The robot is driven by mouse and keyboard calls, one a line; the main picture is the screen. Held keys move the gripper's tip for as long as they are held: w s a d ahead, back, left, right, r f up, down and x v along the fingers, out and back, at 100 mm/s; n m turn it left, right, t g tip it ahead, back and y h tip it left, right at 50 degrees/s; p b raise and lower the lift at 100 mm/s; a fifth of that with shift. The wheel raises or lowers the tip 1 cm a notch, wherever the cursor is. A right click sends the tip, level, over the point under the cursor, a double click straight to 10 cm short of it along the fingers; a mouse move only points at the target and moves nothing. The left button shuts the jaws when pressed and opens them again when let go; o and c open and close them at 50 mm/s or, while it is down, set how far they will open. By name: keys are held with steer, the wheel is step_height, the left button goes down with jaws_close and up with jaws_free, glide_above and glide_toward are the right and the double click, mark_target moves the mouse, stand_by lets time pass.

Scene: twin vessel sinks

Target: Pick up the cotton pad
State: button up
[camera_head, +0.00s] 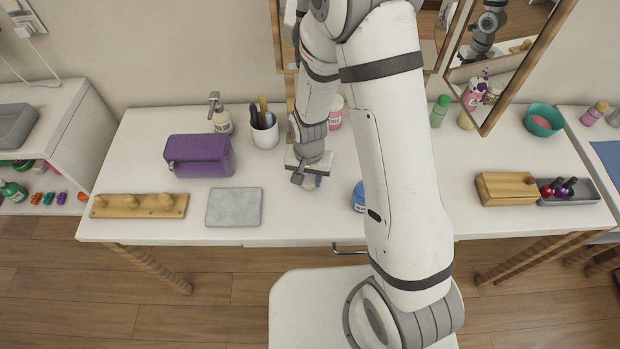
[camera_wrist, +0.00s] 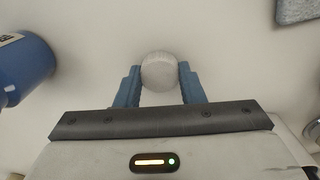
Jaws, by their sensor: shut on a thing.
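The cotton pad (camera_wrist: 159,71) is a round, pale white disc in the wrist view. It sits between the blue fingertips of my gripper (camera_wrist: 159,84), which is shut on it. In the head view my gripper (camera_head: 311,183) points down over the middle of the white table, near its front half. The pad is small and mostly hidden there by my gripper. I cannot tell whether the pad touches the table or is held just above it.
A blue jar (camera_head: 359,196) stands close to the right of my gripper; it also shows in the wrist view (camera_wrist: 22,66). A grey mat (camera_head: 234,207) lies to the left. A purple case (camera_head: 199,156) and a white cup (camera_head: 265,133) with tools stand behind left.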

mark_target(309, 180)
step_height(309, 180, up, 10)
steer(key=shift+b, duration=0.3)
stand_by(0.3)
